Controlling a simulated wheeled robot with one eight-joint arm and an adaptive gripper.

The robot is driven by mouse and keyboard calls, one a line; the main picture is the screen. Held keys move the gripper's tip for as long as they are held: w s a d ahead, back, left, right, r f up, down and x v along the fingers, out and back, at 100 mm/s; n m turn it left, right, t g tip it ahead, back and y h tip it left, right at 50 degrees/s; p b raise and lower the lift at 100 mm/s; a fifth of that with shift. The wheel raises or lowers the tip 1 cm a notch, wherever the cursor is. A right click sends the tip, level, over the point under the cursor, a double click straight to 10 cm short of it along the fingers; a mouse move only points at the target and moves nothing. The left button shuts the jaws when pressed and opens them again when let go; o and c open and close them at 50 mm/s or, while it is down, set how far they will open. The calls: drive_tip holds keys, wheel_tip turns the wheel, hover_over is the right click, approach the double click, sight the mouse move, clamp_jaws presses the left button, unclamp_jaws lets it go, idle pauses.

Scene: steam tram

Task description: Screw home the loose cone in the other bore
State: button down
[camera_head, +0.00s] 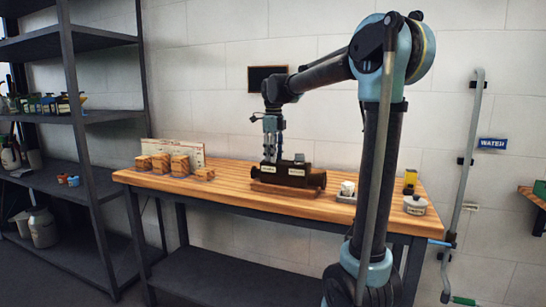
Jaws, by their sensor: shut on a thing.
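A dark cylindrical valve body (318,181) lies on a wooden cradle (285,192) on the workbench, with two pale labels on its front. My gripper (269,160) points straight down at the left part of the body, its fingertips at or just behind the body's top edge. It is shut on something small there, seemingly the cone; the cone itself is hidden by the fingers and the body. The bores cannot be made out.
The wooden bench top (232,190) is clear in front of the cradle. Several small wooden boxes (180,166) stand at the left. A small tray with white pieces (347,190), a white tub (415,205) and a yellow item (410,181) stand at the right.

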drive_tip(key=shift+m, duration=0.6)
drive_tip(key=shift+s+m, duration=0.1)
drive_tip(key=shift+m, duration=1.9)
drive_tip(key=shift+c, duration=1.8)
unclamp_jaws()
drive_tip(key=shift+r, duration=1.35)
drive_tip(key=shift+r, duration=2.4)
